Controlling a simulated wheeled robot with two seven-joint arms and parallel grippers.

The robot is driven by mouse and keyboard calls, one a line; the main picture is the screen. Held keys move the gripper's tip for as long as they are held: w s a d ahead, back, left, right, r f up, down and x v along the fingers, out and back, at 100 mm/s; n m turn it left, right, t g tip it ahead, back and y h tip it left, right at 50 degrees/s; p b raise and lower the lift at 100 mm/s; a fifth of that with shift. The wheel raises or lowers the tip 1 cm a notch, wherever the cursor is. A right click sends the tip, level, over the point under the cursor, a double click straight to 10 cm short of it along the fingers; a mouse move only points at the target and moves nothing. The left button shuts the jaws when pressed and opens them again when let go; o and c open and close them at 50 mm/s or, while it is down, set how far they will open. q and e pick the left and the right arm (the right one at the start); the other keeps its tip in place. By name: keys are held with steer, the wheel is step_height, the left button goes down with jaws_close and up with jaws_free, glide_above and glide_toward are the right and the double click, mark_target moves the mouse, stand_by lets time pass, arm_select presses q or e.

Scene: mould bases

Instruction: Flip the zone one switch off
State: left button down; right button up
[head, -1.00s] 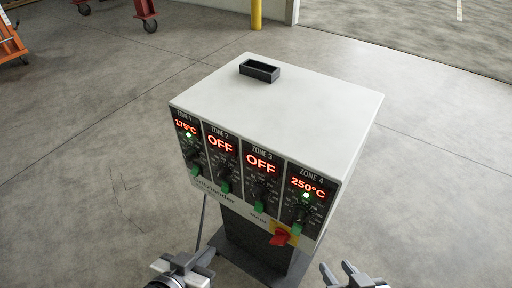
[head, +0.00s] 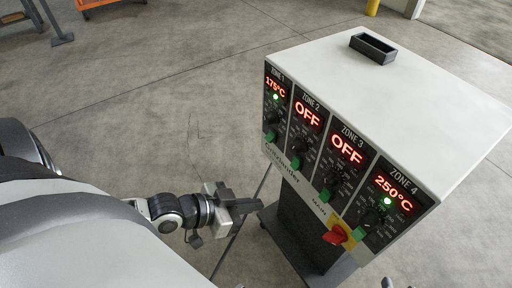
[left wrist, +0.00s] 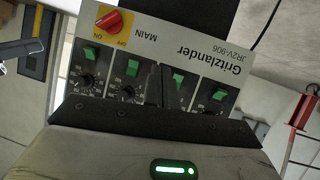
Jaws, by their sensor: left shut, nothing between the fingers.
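The zone one switch (head: 270,136) is a green rocker at the lower left of the controller panel; it also shows upside down in the left wrist view (left wrist: 219,94). Above it, the zone 1 display (head: 277,87) reads 175°C with a green light lit. My left gripper (head: 256,205) is shut and empty, left of and below the panel, apart from the switch in the head view. In the left wrist view its dark fingers (left wrist: 168,85) stand in front of the panel's middle, left of the zone one switch. Only a tip of my right gripper (head: 387,283) shows at the bottom edge.
The zone 2 (head: 307,115) and zone 3 (head: 346,149) displays read OFF; zone 4 (head: 393,194) reads 250°C. A red main switch (head: 336,235) sits below. A black tray (head: 372,46) lies on the white cabinet top (head: 415,85). Floor left of the cabinet is clear.

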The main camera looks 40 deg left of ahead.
arm_select(q)
steer(key=w+a+r+t, duration=0.2)
steer(key=a, duration=0.5)
steer(key=w+a+r+t, duration=0.2)
steer(key=a+r, duration=0.1)
steer(key=a, duration=0.4)
steer(key=shift+w+a+n+t+y+b, duration=0.25)
steer(key=shift+w+n+t+y+b, duration=0.05)
steer(key=shift+w+n+t+y, duration=0.1)
